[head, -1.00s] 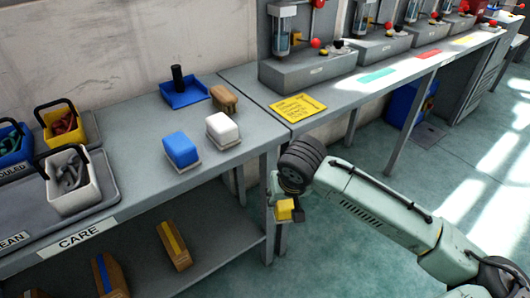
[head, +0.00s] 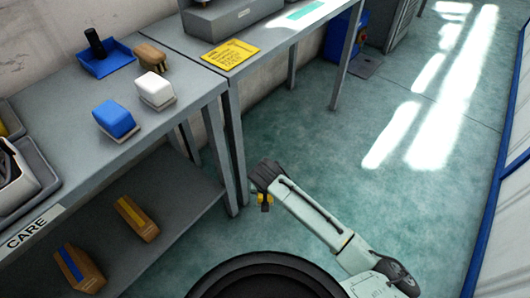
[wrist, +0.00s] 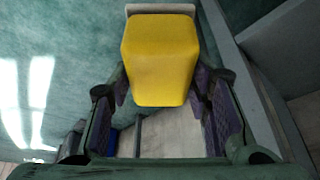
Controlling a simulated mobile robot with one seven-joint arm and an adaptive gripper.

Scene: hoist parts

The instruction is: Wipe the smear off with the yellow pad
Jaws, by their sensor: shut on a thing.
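The yellow pad (wrist: 160,58) fills the space between the fingers of my gripper (wrist: 165,100) in the wrist view, with a pale strip along its far edge. My gripper is shut on it. In the head view my gripper (head: 265,203) hangs low beside the bench legs, over the green floor, and only a bit of yellow shows there. The pad touches neither bench. I cannot make out a smear in either view.
The care bench holds a blue pad (head: 116,119), a white pad (head: 155,90), a wooden brush (head: 150,57) and a blue dustpan (head: 105,58). Boxes (head: 137,218) lie on its lower shelf. A yellow sheet (head: 231,54) lies on the adjoining bench. The floor (head: 400,200) at right is clear.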

